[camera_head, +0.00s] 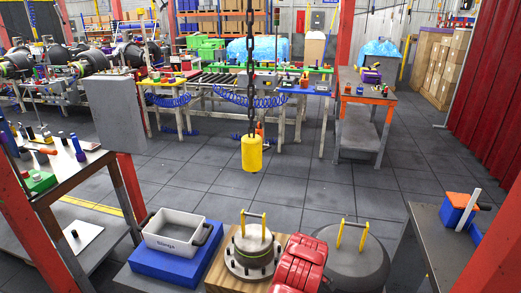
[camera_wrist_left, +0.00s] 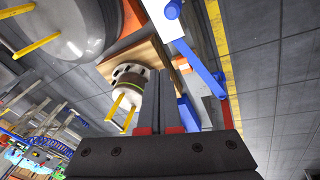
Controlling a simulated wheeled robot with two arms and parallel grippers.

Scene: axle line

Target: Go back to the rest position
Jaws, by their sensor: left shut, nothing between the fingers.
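My left gripper (camera_wrist_left: 168,76) shows in the left wrist view, with its dark fingers together and nothing held. In that view its fingertips overlap the edge of a round flanged part (camera_wrist_left: 128,76) with a yellow handle; I cannot tell how far apart they are. The head view also shows this flanged part (camera_head: 252,252), standing on a wooden board (camera_head: 219,270). A large grey dome (camera_head: 350,262) with a yellow handle is to its right. My left gripper cannot be made out in the head view, and my right gripper is in neither view.
A yellow cylinder (camera_head: 251,153) hangs on a chain over the open floor. A grey bin (camera_head: 172,238) marked "Slings" sits on a blue base (camera_head: 150,262). A workbench (camera_head: 70,185) stands at left, a grey table (camera_head: 440,240) at right. Red posts flank the area.

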